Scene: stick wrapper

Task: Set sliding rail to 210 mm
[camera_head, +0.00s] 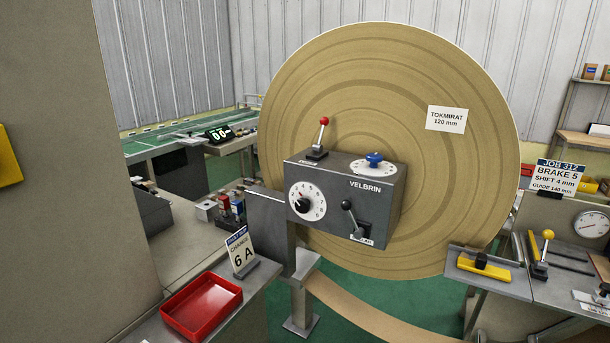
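I cannot clearly pick out a rail with a millimetre scale. On the grey bench (500,285) at the right, a yellow-knobbed lever (543,255) stands beside dark bars that may be the sliding rail (567,262). Its position is too small to read. A flat yellow piece with a black knob (484,266) lies on the bench's left part. A job card (558,177) above reads JOB 312, BRAKE 5, SHIFT 4 mm, GUIDE 140 mm. No 210 mm marking shows. My gripper is not in view.
A large brown roll (440,200) labelled TOKMIRAT 120 mm fills the middle. Before it is a dark VELBRIN control box (345,190) with dials and levers. A red tray (202,306) and a CHANGE 6 A card (240,252) stand front left. Green floor (405,300) shows below.

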